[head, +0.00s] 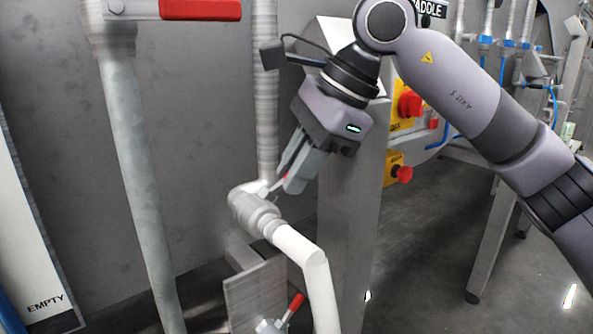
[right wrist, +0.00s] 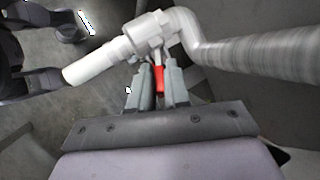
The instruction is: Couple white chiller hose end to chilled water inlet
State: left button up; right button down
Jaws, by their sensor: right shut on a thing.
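The white hose (head: 319,283) rises from below and bends over. Its end meets a grey metal coupling (head: 258,215) on the elbow of a steel pipe, which I take to be the chilled water inlet. In the right wrist view the white hose (right wrist: 92,64) runs left from the coupling (right wrist: 149,33), in line with it; I cannot tell whether it is locked. My right gripper (head: 287,182) is just above the coupling. Its fingers are shut on a red lever (right wrist: 159,80) that joins the coupling. My left gripper is not in view.
A steel pipe (head: 265,90) rises behind the coupling, and a thicker one (head: 140,180) stands left. A plate (head: 257,297) and a red-handled valve (head: 296,303) sit below. Red buttons on yellow boxes (head: 398,171) are to the right. Open floor (head: 430,240) lies beyond.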

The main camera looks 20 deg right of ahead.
jog(key=s+m+t+b, duration=0.1)
jog(key=t+b, duration=0.1)
jog(key=b, duration=0.1)
jog(key=f+m+t+b, duration=0.1)
jog(key=t+b, duration=0.1)
jog(key=b, duration=0.2)
jog(key=s+m+t+b, duration=0.1)
jog(key=m+t+b, duration=0.1)
jog(key=b, duration=0.2)
jog(key=shift+s+a+f+h, duration=0.2)
jog(key=shift+s+a+h, duration=0.1)
jog(key=shift+s+h, duration=0.1)
jog(key=c, duration=1.2)
grip_release()
jog(key=shift+o, duration=0.2)
jog(key=v, duration=0.7)
